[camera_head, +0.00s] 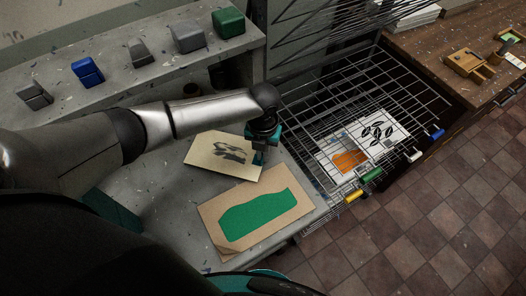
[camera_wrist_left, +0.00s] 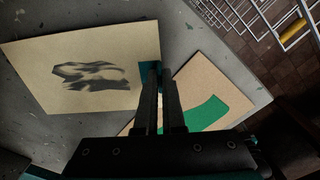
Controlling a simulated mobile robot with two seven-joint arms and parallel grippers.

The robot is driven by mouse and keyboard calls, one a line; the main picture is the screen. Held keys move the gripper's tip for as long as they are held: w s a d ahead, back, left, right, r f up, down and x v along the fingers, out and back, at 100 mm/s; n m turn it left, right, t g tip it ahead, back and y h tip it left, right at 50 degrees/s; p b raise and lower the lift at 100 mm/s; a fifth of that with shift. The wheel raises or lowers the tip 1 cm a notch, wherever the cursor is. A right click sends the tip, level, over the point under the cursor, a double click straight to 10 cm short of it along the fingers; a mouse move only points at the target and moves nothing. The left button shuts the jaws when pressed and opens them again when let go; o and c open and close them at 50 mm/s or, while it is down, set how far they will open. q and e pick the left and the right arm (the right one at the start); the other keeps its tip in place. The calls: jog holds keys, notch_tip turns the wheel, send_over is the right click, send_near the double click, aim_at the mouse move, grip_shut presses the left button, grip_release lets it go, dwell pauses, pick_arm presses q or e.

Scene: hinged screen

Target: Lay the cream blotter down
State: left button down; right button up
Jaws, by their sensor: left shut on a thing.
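A cream sheet with a dark grey smeared print, which I take to be the cream blotter (camera_head: 207,146), is over the grey bench; it also shows in the left wrist view (camera_wrist_left: 40,75). My left gripper (camera_head: 259,157) is shut on its right edge, and the fingers show in the wrist view (camera_wrist_left: 158,80). Whether the sheet rests flat or hovers just above the bench I cannot tell. A tan board with a green shape (camera_head: 210,208) lies on the bench in front of it, close to the sheet's lower edge. My right gripper is not in view.
A wire rack with hinged screens (camera_head: 340,95) stands right of the bench, with blue, green and yellow tabs and printed sheets in it. Several coloured blocks (camera_head: 88,72) line the back shelf. A wooden counter (camera_head: 430,45) is at far right. Bare bench shows left of the tan board.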

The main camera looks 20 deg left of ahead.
pick_arm(q)
jog(key=shift+f, duration=0.4)
dwell(0.3)
jog(key=c, duration=0.9)
grip_release()
jog(key=shift+c, duration=0.2)
jog(key=shift+c, duration=0.4)
notch_tip(320, 180, up, 7)
jog(key=p, duration=0.6)
jog(key=shift+r+p, duration=0.15)
jog(key=shift+p, duration=0.15)
